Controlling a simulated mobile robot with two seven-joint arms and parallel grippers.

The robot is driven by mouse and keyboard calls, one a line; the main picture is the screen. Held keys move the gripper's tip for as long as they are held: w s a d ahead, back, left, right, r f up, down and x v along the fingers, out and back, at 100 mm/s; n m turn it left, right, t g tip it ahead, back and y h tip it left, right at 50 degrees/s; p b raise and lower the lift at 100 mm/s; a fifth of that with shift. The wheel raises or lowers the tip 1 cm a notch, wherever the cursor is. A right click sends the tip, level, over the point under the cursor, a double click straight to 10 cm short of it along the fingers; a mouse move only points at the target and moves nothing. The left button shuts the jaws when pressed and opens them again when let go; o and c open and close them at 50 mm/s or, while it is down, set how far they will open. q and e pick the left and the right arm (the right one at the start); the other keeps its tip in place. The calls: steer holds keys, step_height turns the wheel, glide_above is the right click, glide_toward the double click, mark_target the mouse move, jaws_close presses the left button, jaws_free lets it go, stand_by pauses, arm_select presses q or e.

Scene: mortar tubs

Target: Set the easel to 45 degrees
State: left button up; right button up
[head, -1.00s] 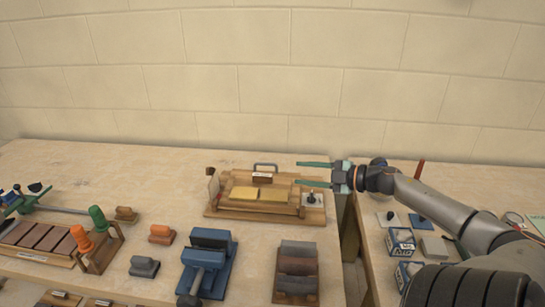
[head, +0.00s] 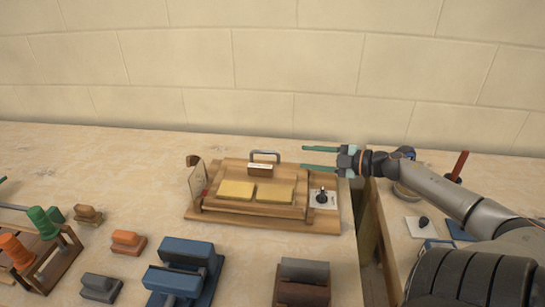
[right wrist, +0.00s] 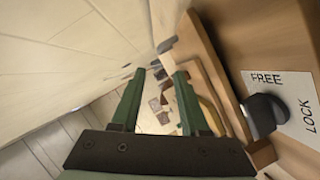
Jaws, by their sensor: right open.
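The easel (head: 225,208) is a wooden frame on a base on the bench, its board lying low, almost flat. Two yellow pads (head: 237,190) sit on the board, with a grey handle (head: 264,154) behind. A plate (head: 197,185) stands at its left end; its marks are too small to read. A black knob (head: 321,195) sits on a white plate at its right. In the right wrist view the knob (right wrist: 264,113) is beside FREE and LOCK; its setting is unclear. My right gripper (head: 303,158) is open and empty, right of the handle and above the base's back right. My left gripper is out of view.
A gap (head: 368,220) separates this bench from the right one. Behind is a block wall (head: 230,70); the bench at the back left is clear.

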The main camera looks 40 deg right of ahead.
steer(key=b, duration=0.2)
glide_toward(269, 153)
steer(key=x, duration=0.2)
steer(key=shift+w, duration=0.3)
steer(key=shift+w+a+f+b, duration=0.1)
steer(key=shift+w+a+b, duration=0.05)
steer(key=shift+w+b, duration=0.15)
steer(key=shift+b+x, duration=0.3)
steer(key=shift+x, duration=0.8)
steer(key=shift+w+a, duration=0.15)
steer(key=shift+w, duration=0.45)
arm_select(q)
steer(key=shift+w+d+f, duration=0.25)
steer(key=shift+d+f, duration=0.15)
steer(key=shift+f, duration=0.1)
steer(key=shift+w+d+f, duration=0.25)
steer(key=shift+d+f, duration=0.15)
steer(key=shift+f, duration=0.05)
arm_select(e)
steer(key=shift+x, duration=1.25)
steer(key=shift+f, duration=0.1)
steer(key=c, duration=0.7)
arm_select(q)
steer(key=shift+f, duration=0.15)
arm_select(e)
jaws_close()
